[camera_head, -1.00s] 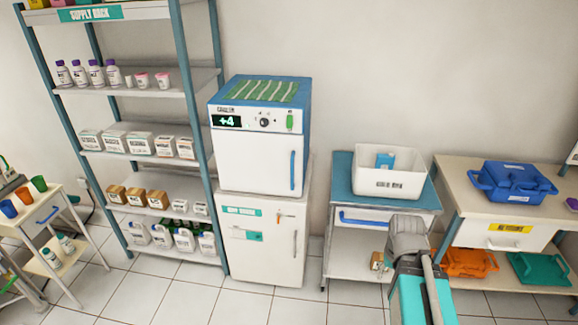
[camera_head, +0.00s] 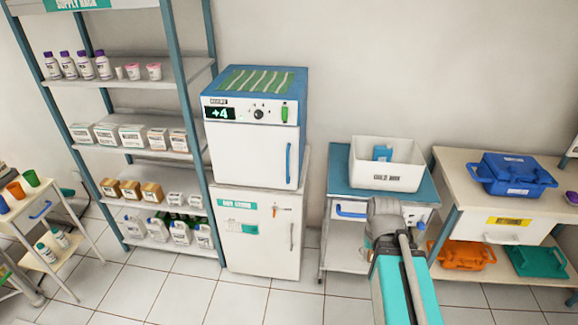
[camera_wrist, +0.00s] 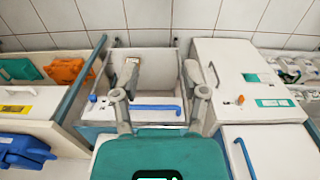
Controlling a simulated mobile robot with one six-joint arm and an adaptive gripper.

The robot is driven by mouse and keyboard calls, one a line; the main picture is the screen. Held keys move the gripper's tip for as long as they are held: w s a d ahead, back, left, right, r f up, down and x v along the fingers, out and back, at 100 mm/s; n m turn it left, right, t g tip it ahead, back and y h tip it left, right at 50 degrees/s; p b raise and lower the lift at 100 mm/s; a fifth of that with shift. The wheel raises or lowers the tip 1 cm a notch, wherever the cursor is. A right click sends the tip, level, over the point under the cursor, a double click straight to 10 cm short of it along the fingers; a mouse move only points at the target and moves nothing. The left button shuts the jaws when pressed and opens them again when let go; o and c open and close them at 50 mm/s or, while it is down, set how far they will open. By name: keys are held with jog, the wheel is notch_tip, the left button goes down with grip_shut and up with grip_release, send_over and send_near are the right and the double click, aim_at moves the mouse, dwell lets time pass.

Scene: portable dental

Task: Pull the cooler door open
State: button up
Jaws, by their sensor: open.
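The cooler is a white box with a blue top and a +4 display, in the middle of the head view. Its white door (camera_head: 252,157) is shut, with an upright blue handle (camera_head: 288,163) on the right side. In the wrist view the door (camera_wrist: 275,150) shows at the lower right, with the blue handle (camera_wrist: 245,158) near its left edge. My gripper (camera_wrist: 160,72) is open and empty in the wrist view, its fingers wide apart over the trolley, away from the cooler handle. In the head view my fingers cannot be made out.
A lower white cabinet (camera_head: 262,255) with its own handle stands under the cooler. A trolley with a blue drawer handle (camera_head: 352,211) and a white bin (camera_head: 387,177) stands to the right. The supply rack (camera_head: 172,105) is close on the left. Tiled floor (camera_head: 185,295) is clear in front.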

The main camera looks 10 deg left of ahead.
jog(key=w+f+n+t+h+b, duration=0.3)
jog(key=w+n+t+h+b, duration=0.25)
jog(key=w, duration=0.65)
jog(key=n+t+y+b, duration=0.9)
jog(key=n+t+b, duration=0.4)
jog(key=n, duration=1.9)
send_near(288, 166)
jog(key=s, duration=0.3)
jog(key=shift+s+d+r+g+h+b, duration=0.1)
jog(key=shift+r+g+h+b, duration=0.2)
jog(key=shift+r+g, duration=0.2)
jog(key=w, duration=0.4)
jog(key=w+a, duration=0.1)
jog(key=w, duration=0.4)
jog(key=w+a, duration=0.1)
jog(key=w, duration=0.3)
jog(key=shift+w+a, duration=0.1)
jog(key=shift+w, duration=0.25)
